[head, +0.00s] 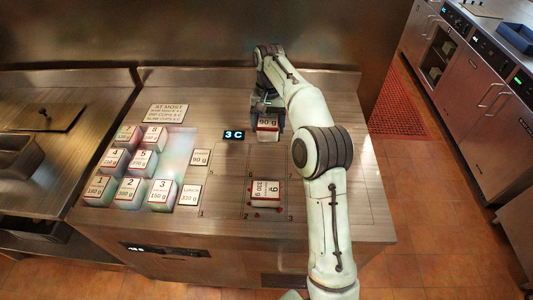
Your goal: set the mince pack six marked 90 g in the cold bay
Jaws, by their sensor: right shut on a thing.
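My right gripper (267,108) is shut on a white pack (268,125) with a red edge, at the back middle of the steel counter. Its label reads 90 g; its number is hidden or too small to read. I cannot tell whether the pack touches the counter. A pale, bluish area (178,148) on the left of the counter, which looks like the cold bay, holds several numbered packs in rows. Its back right part is bare. A second pack (264,193), marked 330 g, lies apart at front middle, its digit turned. My left gripper is out of view.
Small cards reading 90 g (201,158) and 330 g (190,195) lie right of the bay. A 3 C display (233,135) and a text sign (168,113) are farther back. A wall closes the back. The counter's right side is partly covered by my arm.

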